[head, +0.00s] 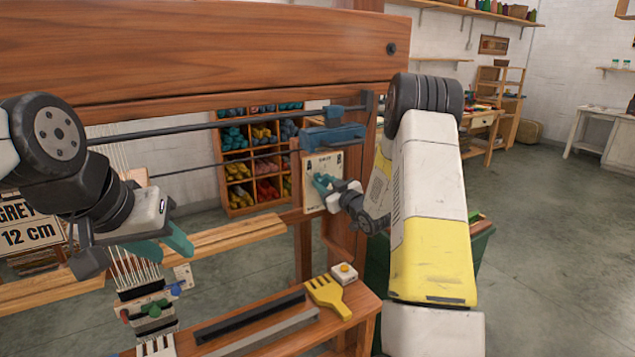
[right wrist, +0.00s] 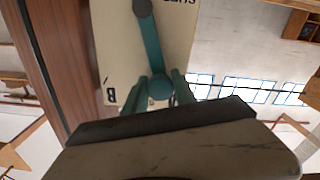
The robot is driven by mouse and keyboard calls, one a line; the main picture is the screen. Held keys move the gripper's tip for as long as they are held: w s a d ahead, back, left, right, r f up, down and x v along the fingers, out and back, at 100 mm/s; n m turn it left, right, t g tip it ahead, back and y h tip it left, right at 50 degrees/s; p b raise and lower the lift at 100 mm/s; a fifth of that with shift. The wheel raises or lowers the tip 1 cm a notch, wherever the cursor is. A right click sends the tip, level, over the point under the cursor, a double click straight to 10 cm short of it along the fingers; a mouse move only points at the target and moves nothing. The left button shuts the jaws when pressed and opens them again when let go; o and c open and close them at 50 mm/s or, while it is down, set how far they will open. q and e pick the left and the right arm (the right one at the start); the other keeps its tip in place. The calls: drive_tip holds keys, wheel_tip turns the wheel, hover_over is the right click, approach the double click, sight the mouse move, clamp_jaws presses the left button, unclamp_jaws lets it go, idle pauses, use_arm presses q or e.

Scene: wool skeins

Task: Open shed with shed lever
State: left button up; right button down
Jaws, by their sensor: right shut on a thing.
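The shed lever is a teal bar with a round knob (right wrist: 158,86), on a dark pivot in the right wrist view. It is mounted on a cream plate (right wrist: 112,45) marked "B" near one corner. In the head view the plate (head: 309,172) is fixed to the loom's wooden post. My right gripper (head: 322,183) is at the plate; in the right wrist view its teal fingers (right wrist: 158,95) are shut on the lever's knob, one on each side. My left gripper (head: 165,248) is empty, its teal fingers apart, in front of the warp threads (head: 125,262).
The loom's thick wooden beam (head: 230,50) spans the top left. A wooden bench (head: 350,312) below carries a yellow comb (head: 328,296), a small box with an orange button (head: 344,273) and dark bars (head: 250,318). A wool shelf (head: 240,170) stands behind. Open floor (head: 560,240) lies right.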

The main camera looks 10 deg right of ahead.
drive_tip(key=shift+s+a+f+n, duration=0.2)
drive_tip(key=shift+a+n, duration=0.2)
drive_tip(key=shift+n, duration=0.2)
drive_tip(key=shift+s+a+f+n, duration=0.1)
drive_tip(key=shift+a+f+n, duration=0.1)
drive_tip(key=shift+a+n, duration=0.3)
drive_tip(key=c, duration=1)
unclamp_jaws()
drive_tip(key=shift+c, duration=0.2)
drive_tip(key=shift+d, duration=0.1)
drive_tip(key=v, duration=0.7)
drive_tip(key=shift+s, duration=0.4)
drive_tip(key=shift+d, duration=0.1)
